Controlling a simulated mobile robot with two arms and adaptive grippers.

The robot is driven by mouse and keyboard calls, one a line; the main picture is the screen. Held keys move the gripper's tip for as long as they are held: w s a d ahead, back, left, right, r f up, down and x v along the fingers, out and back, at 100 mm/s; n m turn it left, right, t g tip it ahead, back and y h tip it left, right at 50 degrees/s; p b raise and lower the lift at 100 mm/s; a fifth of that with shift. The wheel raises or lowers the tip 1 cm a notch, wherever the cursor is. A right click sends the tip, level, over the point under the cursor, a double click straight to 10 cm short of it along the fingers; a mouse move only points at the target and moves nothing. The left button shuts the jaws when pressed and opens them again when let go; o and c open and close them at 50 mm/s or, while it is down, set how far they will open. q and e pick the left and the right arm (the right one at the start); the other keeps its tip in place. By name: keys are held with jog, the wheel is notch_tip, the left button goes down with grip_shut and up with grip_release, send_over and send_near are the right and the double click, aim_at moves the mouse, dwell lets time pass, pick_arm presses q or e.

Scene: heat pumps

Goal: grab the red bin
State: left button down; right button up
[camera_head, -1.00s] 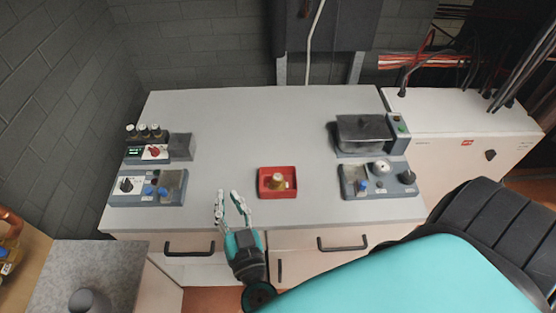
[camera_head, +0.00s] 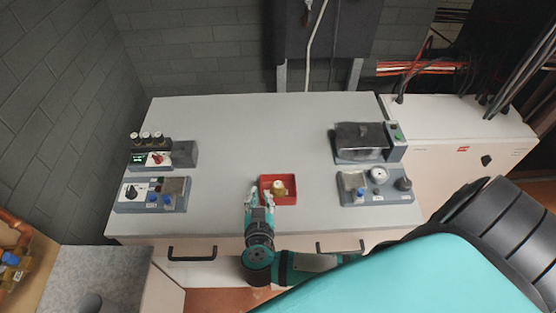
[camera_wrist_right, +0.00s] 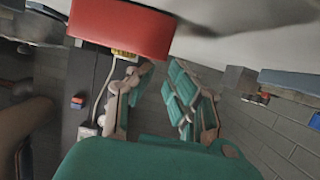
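The red bin (camera_head: 291,199) is a small open square tray on the grey worktop, near its front edge. A brass fitting (camera_head: 279,188) stands in it. My right gripper (camera_head: 262,194) is at the bin's left front corner, its fingers pointing away from me. One finger is left of the bin and the other overlaps the corner; I cannot tell whether it touches. In the right wrist view the fingers (camera_wrist_right: 160,75) are apart with nothing between them, and the bin's red wall (camera_wrist_right: 120,25) is at the top, beyond the fingertips. My left gripper is not in view.
The worktop (camera_head: 240,130) is clear behind the bin. Control units (camera_head: 150,195) stand at left, and a gauge unit (camera_head: 376,190) and a dark box (camera_head: 360,140) at right. Drawers with black handles (camera_head: 192,255) are below the front edge.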

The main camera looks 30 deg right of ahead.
jog(key=shift+f+p+x, duration=0.2)
jog(key=shift+p+x, duration=0.4)
jog(key=shift+x, duration=2.4)
jog(key=shift+s+a, duration=0.1)
jog(key=shift+a, duration=0.05)
grip_shut()
jog(key=shift+r, duration=0.1)
